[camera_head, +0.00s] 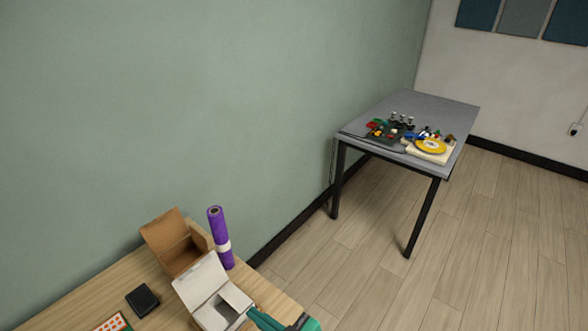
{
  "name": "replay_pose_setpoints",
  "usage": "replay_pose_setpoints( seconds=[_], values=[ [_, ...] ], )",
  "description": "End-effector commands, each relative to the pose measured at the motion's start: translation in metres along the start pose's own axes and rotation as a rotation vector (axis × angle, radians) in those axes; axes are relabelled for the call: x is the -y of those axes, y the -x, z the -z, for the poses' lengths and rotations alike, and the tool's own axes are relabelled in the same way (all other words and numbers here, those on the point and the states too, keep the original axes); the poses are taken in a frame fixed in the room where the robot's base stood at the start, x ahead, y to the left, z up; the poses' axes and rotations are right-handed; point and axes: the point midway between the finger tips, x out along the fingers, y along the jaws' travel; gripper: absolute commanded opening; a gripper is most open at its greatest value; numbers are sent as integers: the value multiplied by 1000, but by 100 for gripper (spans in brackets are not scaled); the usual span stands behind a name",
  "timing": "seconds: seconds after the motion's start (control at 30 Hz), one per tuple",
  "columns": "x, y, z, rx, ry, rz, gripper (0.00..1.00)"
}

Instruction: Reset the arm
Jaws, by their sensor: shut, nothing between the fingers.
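My gripper and arm do not show clearly in the head view, so I cannot see the gripper's pose or what is near it. A teal and dark object (266,321) is cut off by the bottom edge, beside the white box. I cannot tell what it is.
A wooden table (120,289) at lower left holds an open brown box (178,252), an open white box (206,285), a purple roll (216,235) and a black item (142,299). A grey table (433,106) with small parts stands farther back. Floor between is clear.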

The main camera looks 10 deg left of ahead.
Motion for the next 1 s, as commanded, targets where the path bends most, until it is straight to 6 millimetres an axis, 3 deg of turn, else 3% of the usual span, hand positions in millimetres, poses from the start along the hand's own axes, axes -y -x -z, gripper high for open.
replay_pose_setpoints(
  seconds=[0.13, 0.27, 0.4, 0.6, 0.8, 1.0],
  values=[
    [-2, 5, -14, 25, -29, -41, 0],
    [-9, 20, -49, 84, -96, -156, 0],
    [-13, 50, -93, 149, -173, -326, 0],
    [-5, 99, -138, 196, -240, -547, 0],
    [21, 149, -160, 200, -268, -728, 0],
    [61, 189, -157, 162, -272, -859, 0]
  ],
)
